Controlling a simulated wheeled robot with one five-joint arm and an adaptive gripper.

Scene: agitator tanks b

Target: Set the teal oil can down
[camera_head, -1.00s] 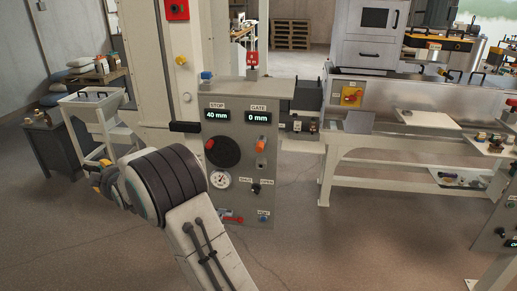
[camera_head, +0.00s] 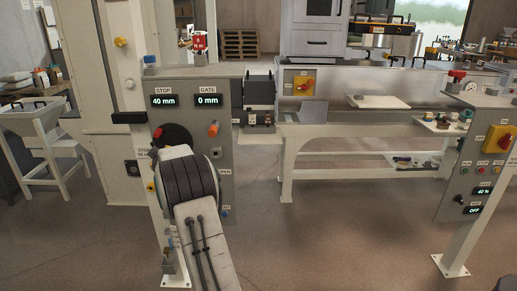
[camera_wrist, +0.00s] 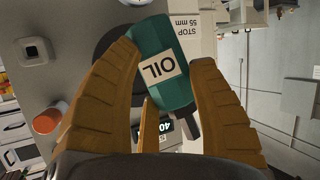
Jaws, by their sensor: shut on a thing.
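The teal oil can (camera_wrist: 152,38) shows in the camera_wrist view, with a pale label reading OIL. The can is tilted in that picture, with a dark narrow end pointing to the lower right. In the camera_head view my arm hides the can and nearly all of the gripper.
A grey control panel (camera_head: 226,135) with STOP and GATE displays stands behind my arm. To its right is a metal bench (camera_head: 345,110) holding a pale board (camera_head: 378,102). Another panel (camera_head: 482,150) stands at right. Floor (camera_head: 330,240) between them is clear.

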